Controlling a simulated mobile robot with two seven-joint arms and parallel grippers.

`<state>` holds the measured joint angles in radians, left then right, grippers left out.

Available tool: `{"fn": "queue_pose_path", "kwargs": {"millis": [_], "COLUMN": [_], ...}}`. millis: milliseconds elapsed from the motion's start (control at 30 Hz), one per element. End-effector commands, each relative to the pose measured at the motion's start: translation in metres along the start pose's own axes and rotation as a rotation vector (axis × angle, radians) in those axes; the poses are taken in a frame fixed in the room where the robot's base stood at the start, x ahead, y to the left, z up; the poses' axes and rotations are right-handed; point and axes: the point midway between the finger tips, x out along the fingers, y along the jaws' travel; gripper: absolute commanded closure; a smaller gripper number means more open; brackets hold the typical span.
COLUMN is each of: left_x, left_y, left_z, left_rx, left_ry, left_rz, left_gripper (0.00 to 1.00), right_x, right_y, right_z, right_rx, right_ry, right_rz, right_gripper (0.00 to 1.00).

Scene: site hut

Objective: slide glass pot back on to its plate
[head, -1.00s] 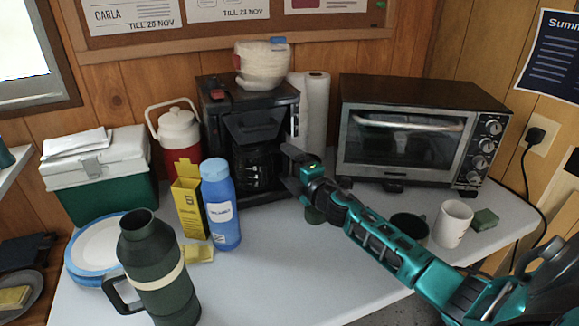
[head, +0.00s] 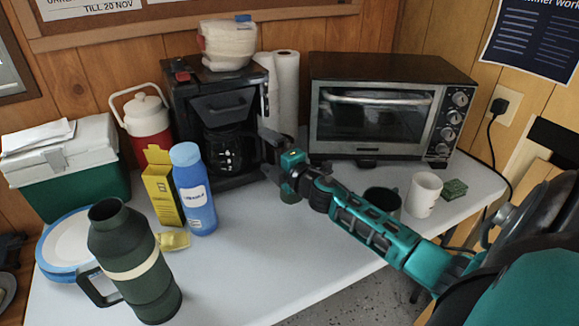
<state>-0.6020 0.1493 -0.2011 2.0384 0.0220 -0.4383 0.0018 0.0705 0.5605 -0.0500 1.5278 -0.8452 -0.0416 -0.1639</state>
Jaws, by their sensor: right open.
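The glass pot (head: 231,150) is dark and sits inside the black coffee maker (head: 208,95), under its brew basket. The plate beneath it is hidden, so I cannot tell how the pot sits on it. My right gripper (head: 268,154) is open just to the right of the pot, by its handle side, with the fingers pointing left at the coffee maker. I cannot tell whether a finger touches the handle. My left gripper is out of view.
A blue bottle (head: 194,190) and a yellow box (head: 161,188) stand left of the coffee maker. A green flask (head: 133,262) is at the front left. A toaster oven (head: 385,115) is behind my right arm, with a white mug (head: 424,194) to the right. The front middle table is clear.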

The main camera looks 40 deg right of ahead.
Motion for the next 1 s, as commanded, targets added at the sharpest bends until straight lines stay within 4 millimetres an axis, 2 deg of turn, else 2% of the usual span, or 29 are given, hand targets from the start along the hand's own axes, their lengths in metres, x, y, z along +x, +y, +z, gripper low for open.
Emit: {"fn": "queue_pose_path", "kwargs": {"millis": [300,500,700,1000], "left_x": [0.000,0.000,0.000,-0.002], "left_y": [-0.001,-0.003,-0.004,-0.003], "left_z": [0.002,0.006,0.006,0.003], "left_rx": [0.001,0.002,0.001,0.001], "left_ry": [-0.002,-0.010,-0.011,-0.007], "left_rz": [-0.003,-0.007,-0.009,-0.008], "left_gripper": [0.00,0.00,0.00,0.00], "right_x": [-0.059,-0.086,-0.099,-0.100], "right_y": [-0.001,0.000,0.001,0.003], "right_z": [0.000,-0.001,0.000,0.000], "right_rx": [0.004,0.004,0.003,0.002], "right_ry": [0.000,0.000,0.000,0.000], "right_rz": [-0.002,0.001,0.002,0.003], "right_gripper": [0.00,0.00,0.00,0.00]}}
